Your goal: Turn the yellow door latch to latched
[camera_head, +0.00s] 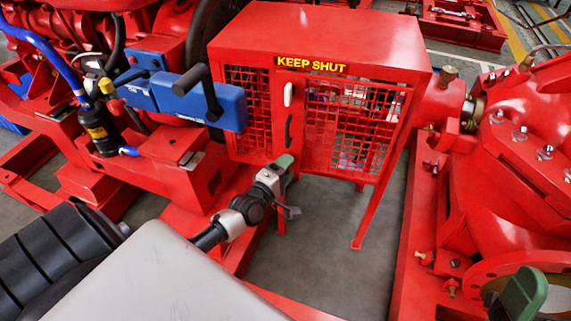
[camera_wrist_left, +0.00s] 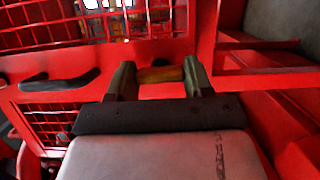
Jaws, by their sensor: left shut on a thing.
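The yellow latch (camera_wrist_left: 160,74) sits between the two green fingertips of my left gripper (camera_wrist_left: 160,82) in the left wrist view, against the red guard frame. My left gripper (camera_head: 284,164) is shut on it. In the head view the gripper is at the lower left edge of the mesh door (camera_head: 345,125), and it hides the latch. The latch's exact angle is hard to tell. A green fingertip of my right gripper (camera_head: 522,295) shows at the lower right corner of the head view, away from the door; its opening cannot be judged.
The red guard box (camera_head: 320,35) carries a "KEEP SHUT" label (camera_head: 311,64). A black handle (camera_head: 289,130) and a white piece (camera_head: 288,94) are on its front. A blue box (camera_head: 200,102) juts out at left, and red pump casing (camera_head: 520,150) stands at right. Floor below is open.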

